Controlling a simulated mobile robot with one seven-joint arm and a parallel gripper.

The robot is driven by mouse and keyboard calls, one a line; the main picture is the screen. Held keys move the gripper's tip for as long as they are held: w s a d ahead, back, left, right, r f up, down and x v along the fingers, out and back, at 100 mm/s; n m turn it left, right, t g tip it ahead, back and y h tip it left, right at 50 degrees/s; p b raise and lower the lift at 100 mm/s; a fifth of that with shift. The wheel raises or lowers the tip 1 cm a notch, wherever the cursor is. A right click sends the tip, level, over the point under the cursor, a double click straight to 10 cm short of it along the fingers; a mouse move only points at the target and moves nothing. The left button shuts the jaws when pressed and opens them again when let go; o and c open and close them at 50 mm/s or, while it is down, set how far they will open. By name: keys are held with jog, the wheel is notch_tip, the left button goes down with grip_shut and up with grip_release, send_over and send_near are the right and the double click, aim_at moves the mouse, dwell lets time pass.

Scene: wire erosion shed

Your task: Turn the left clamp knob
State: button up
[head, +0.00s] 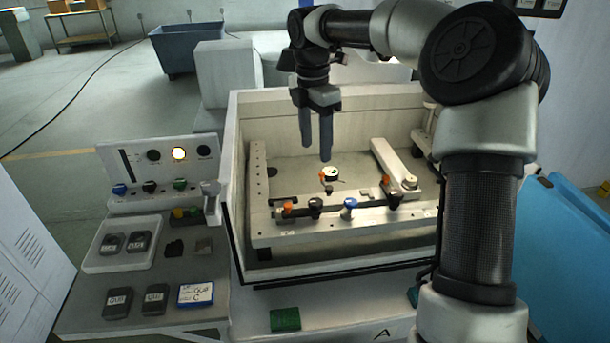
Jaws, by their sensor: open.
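My gripper (316,150) points down over the open white machine tank (335,103), with its two dark fingers apart and nothing between them. Below it, a dark bar runs along the front rail (330,224) of the work frame. Small knobs sit along this bar: an orange one (287,207) at the left end, a black one (315,204), a blue one (349,206) and a dark one (391,200) at the right. I cannot tell for sure which is the left clamp knob. The fingers are above and behind these knobs, apart from them.
A round dial-like piece (330,174) with orange marks lies inside the frame under the fingers. A pale arm (394,165) lies at right. A control panel (130,165) and a tray (97,252) are at left.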

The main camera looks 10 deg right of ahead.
aim_at(316, 201)
jog(key=shift+n+y, duration=0.3)
jog(key=f, duration=0.6)
jog(key=w+f, duration=0.1)
jog(key=f, duration=0.5)
jog(key=d+f, duration=0.1)
jog(key=f, duration=0.5)
jog(key=shift+w+p, duration=0.3)
jog(key=shift+p, duration=0.1)
jog(key=c, duration=1)
jog(key=shift+c, duration=0.2)
